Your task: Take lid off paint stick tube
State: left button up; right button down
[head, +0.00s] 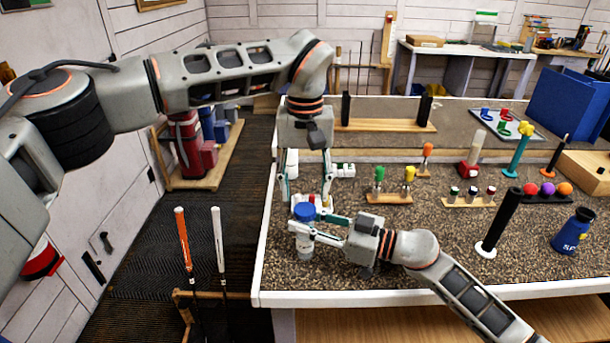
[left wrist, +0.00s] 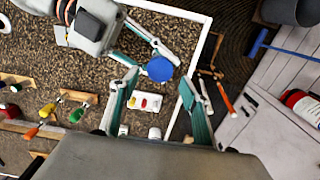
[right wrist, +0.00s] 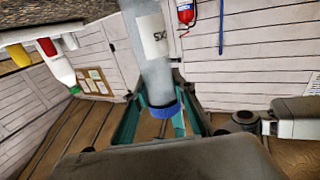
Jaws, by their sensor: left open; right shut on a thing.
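The paint stick tube (head: 305,247) is a pale upright cylinder with a blue lid (head: 304,211), near the bench's left edge. My right gripper (head: 306,230) is shut around the tube below the lid. In the right wrist view the tube (right wrist: 150,50) carries a white label with dark letters, and its blue lid (right wrist: 165,110) shows low in the picture. My left gripper (head: 307,199) points down above the tube, open, its fingers on either side of the lid. In the left wrist view the lid (left wrist: 160,68) appears between the fingertips; contact cannot be told.
A white holder with red and yellow pieces (left wrist: 147,102) sits close behind the tube. Small wooden stands (head: 389,198) hold coloured pieces to the right. A black upright grip (head: 501,220) and a blue bottle (head: 573,231) stand farther right. The bench front is clear.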

aim_at(305, 208)
pick_arm(q)
jog(key=shift+f, duration=2.3)
jog(key=c, duration=1.1)
